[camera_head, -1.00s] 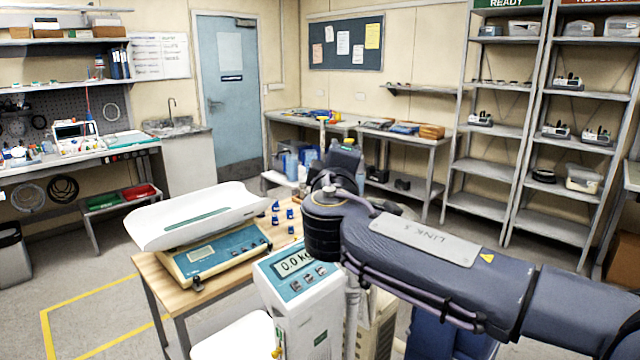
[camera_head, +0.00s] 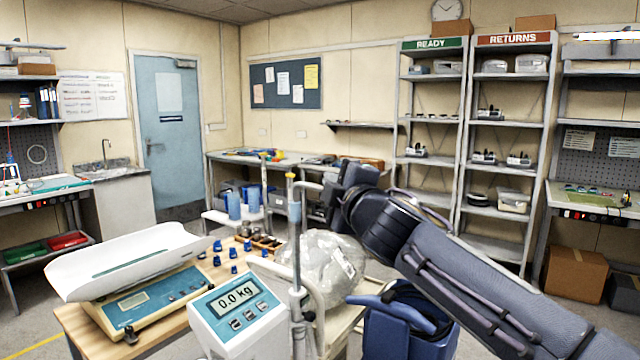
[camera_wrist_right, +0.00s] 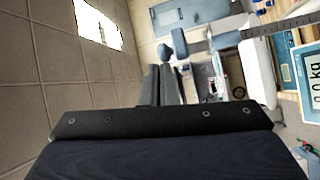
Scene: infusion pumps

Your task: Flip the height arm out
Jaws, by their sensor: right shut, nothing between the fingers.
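The column scale with its 0.0 kg display (camera_head: 238,302) stands at the front centre, and the display also shows at the right edge of the wrist view (camera_wrist_right: 314,75). Its slim upright height rod (camera_head: 294,235) has a tan top. A thin pale bar (camera_head: 312,186) reaches right from near the rod's top toward my right gripper (camera_head: 333,192); I cannot tell whether it is the height arm. My right gripper is just right of the rod, partly hidden by its wrist. Its dark fingers are together and empty in the wrist view (camera_wrist_right: 162,85). My left gripper is not in view.
A baby scale (camera_head: 150,290) sits on a wooden table left of the column scale. A clear plastic bag (camera_head: 325,262) and a blue chair-like item (camera_head: 410,320) are close under my right arm. Shelves (camera_head: 500,150) stand behind.

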